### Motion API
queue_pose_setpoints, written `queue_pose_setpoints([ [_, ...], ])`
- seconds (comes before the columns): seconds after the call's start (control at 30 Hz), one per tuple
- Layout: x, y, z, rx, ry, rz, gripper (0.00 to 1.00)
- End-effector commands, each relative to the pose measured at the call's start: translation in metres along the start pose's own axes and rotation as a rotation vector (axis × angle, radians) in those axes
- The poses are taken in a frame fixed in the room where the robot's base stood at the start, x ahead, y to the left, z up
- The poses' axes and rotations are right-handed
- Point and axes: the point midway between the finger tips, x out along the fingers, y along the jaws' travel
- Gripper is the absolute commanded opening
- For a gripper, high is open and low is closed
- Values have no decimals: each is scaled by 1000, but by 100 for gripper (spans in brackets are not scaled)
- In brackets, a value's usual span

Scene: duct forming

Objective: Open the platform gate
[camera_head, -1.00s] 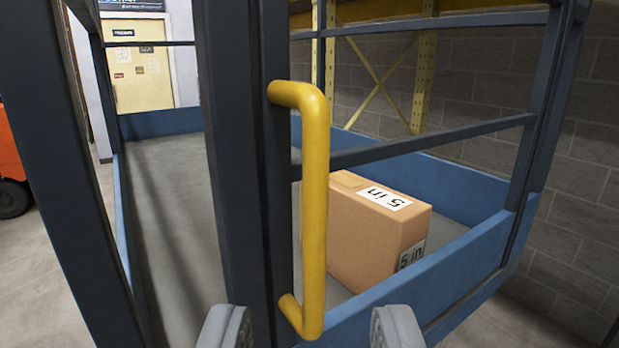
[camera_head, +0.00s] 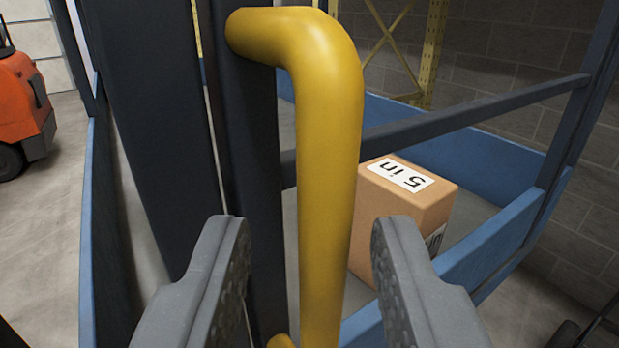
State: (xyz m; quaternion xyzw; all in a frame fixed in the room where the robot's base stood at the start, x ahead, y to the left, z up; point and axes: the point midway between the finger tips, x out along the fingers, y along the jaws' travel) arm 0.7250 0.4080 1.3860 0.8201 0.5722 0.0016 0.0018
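The platform gate's yellow handle (camera_head: 328,160) stands upright in the middle of the view, fixed to a dark gate post (camera_head: 252,160). My gripper (camera_head: 308,235) is open, with one grey finger on each side of the handle. Both fingers look clear of the handle, with gaps on either side. The handle's lower end is partly cut off at the bottom edge. The gate's dark rail (camera_head: 440,125) and blue lower panel (camera_head: 495,240) run off to the right.
A cardboard box (camera_head: 410,210) marked "5 in" sits on the platform behind the gate. A dark upright (camera_head: 150,130) stands left of the handle. An orange vehicle (camera_head: 22,110) is at far left, and a grey block wall (camera_head: 500,60) is at the right.

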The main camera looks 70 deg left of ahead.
Motion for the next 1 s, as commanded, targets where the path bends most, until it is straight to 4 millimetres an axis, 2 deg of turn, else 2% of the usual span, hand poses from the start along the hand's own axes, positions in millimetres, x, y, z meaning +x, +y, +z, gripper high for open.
queue_pose_setpoints([
  [0.3, 21, 0, 0, 1, -2, 1, 33],
  [0.77, 25, 0, 1, 1, -1, 1, 33],
  [0.87, 25, 1, 1, 1, -1, 1, 5],
  [0.9, 25, 0, 1, 1, -1, 0, 0],
  [1.0, 25, 0, 1, 1, -2, -1, 0],
])
